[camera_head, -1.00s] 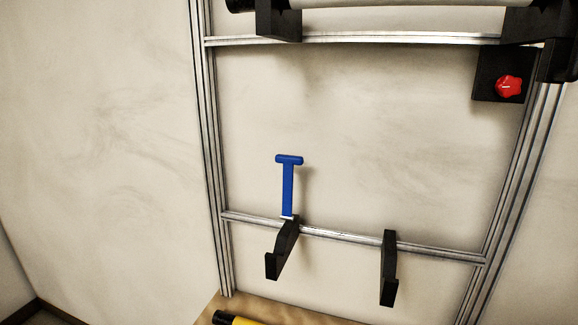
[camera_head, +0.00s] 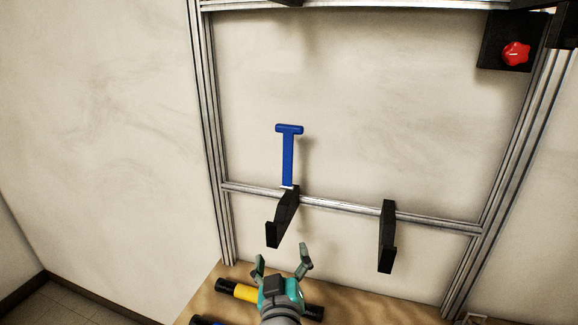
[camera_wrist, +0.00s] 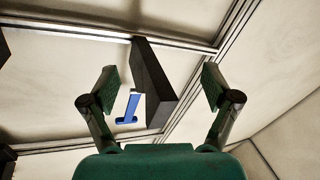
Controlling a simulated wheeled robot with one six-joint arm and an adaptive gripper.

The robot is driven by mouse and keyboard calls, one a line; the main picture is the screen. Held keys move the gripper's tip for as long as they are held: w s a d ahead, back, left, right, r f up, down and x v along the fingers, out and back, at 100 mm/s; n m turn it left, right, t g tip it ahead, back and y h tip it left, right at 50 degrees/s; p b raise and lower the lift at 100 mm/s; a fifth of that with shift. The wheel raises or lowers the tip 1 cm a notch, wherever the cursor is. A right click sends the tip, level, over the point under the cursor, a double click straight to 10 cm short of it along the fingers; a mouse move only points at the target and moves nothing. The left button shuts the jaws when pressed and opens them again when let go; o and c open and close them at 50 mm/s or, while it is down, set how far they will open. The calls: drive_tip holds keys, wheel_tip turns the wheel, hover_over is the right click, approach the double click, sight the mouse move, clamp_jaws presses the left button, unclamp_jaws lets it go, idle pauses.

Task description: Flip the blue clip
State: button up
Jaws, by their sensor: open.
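The blue clip (camera_head: 288,155) is a T-shaped handle standing upright above the left black bracket (camera_head: 283,217) on the lower metal rail. Its crossbar is at the top and its foot meets the bracket at the rail. It also shows in the wrist view (camera_wrist: 129,108), left of the bracket and between my fingers in the picture. My gripper (camera_head: 282,262) is open and empty, below the left bracket in the head view. It is apart from the clip and the bracket. In the wrist view my two green fingers (camera_wrist: 158,82) are spread wide.
A second black bracket (camera_head: 387,237) hangs from the lower rail (camera_head: 340,205) to the right. A black box with a red knob (camera_head: 516,53) is at the upper right. A yellow and black cylinder (camera_head: 245,293) lies on the wooden surface (camera_head: 375,306) behind my gripper.

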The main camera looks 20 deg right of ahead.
sight(288, 134)
drive_tip(key=w+r+m+h, duration=0.1)
drive_tip(key=r, duration=0.3)
drive_tip(key=w+r+m+h, duration=0.1)
drive_tip(key=r, duration=0.3)
drive_tip(key=a+r+m+h, duration=0.1)
drive_tip(key=r, duration=0.3)
drive_tip(key=shift+w+m+g, duration=0.3)
drive_tip(key=shift+w+g, duration=0.1)
wheel_tip(288, 134, up, 11)
drive_tip(key=s+m+g+h, duration=0.1)
drive_tip(key=m+g+h, duration=0.1)
drive_tip(key=m, duration=0.2)
drive_tip(key=x, duration=1)
drive_tip(key=shift+w+d+r, duration=0.1)
drive_tip(key=shift+w+r, duration=0.1)
drive_tip(key=shift+r, duration=0.05)
